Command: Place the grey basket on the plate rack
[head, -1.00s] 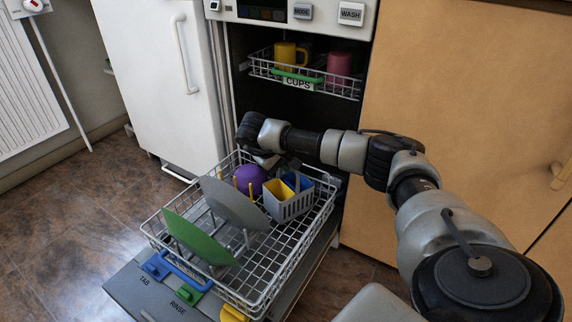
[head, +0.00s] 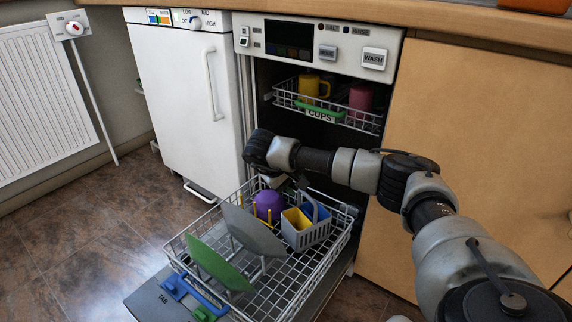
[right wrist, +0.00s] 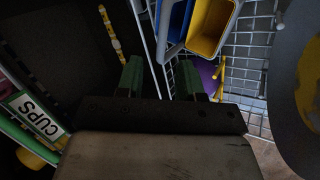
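The grey basket (head: 303,237) stands upright in the pulled-out lower plate rack (head: 288,297), at its right side. It has a yellow and a blue compartment; these also show at the top of the right wrist view, where the basket (right wrist: 172,52) is partly cut off. My right gripper (head: 298,182) is behind and above the basket, small and dark in the head view. In the right wrist view its two green fingers (right wrist: 160,78) are apart with nothing held between them, and the basket lies just beyond them. My left gripper is not in view.
A green plate (head: 218,264), a grey plate (head: 250,231) and a purple bowl (head: 268,203) stand in the rack left of the basket. The upper cup rack (head: 345,117) holds a yellow mug (head: 312,87) and a pink cup (head: 360,98). The rack's front right is bare.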

